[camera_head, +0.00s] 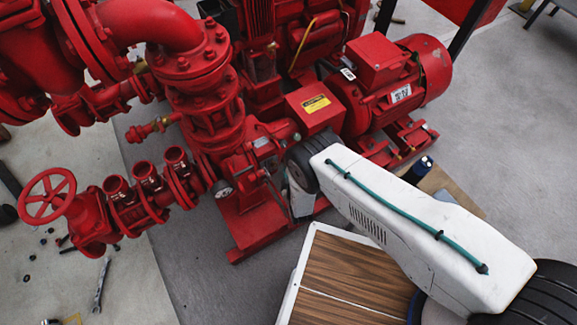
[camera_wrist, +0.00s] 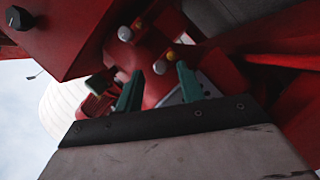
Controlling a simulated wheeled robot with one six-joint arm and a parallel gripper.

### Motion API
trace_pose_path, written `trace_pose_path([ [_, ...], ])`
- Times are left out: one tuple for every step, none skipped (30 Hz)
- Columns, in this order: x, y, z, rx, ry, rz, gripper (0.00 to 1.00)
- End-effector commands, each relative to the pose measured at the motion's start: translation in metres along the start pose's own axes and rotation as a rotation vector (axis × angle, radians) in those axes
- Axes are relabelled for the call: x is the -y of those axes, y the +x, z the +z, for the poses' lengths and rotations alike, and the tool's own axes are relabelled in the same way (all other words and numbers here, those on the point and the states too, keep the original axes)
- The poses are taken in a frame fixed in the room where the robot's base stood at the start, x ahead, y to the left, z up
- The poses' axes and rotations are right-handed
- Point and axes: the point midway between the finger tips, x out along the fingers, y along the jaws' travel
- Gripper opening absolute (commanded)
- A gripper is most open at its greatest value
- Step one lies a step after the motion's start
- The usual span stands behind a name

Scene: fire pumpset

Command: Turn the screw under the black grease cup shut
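My gripper (camera_wrist: 160,74) shows in the wrist view as two green fingers standing apart. The fingers point toward a red pump housing. A black round cap (camera_wrist: 18,17) is on a red box at top left. I cannot tell which piece is the grease cup or its screw. In the head view my arm hides the fingertips.
The red pump (camera_head: 245,165) and red motor (camera_head: 385,80) stand close around my gripper. A red handwheel (camera_head: 47,196) is at left. A wood-topped white surface (camera_head: 350,270) lies in front. A wrench (camera_head: 101,285) and small parts lie on the floor at left.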

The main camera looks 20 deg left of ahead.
Motion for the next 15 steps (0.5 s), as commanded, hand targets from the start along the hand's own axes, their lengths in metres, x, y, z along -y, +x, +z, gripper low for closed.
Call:
trace_pose_path([
  [0.0, 0.005, 0.001, 0.001, 0.001, 0.0, 0.39],
  [0.0, 0.008, 0.0, 0.0, 0.001, 0.0, 0.39],
  [0.0, 0.011, 0.0, -0.001, 0.0, 0.0, 0.39],
  [0.0, 0.013, 0.0, 0.0, 0.0, -0.001, 0.39],
  [0.0, 0.014, 0.0, 0.0, -0.001, -0.001, 0.39],
  [0.0, 0.015, 0.0, 0.0, -0.001, -0.002, 0.39],
  [0.0, 0.016, 0.0, 0.0, -0.001, -0.002, 0.39],
  [0.0, 0.016, 0.0, 0.0, -0.001, -0.002, 0.39],
  [0.0, 0.016, 0.0, 0.0, -0.001, -0.002, 0.39],
  [0.0, 0.016, 0.0, 0.0, -0.001, -0.002, 0.39],
  [0.0, 0.016, 0.0, 0.0, -0.001, -0.002, 0.39],
  [0.0, 0.016, 0.0, 0.0, -0.001, -0.002, 0.39],
  [0.0, 0.016, 0.0, 0.0, -0.001, -0.002, 0.39],
  [0.0, 0.016, 0.0, 0.0, -0.001, -0.002, 0.33],
  [0.0, 0.016, 0.0, 0.0, -0.001, -0.002, 0.22],
])
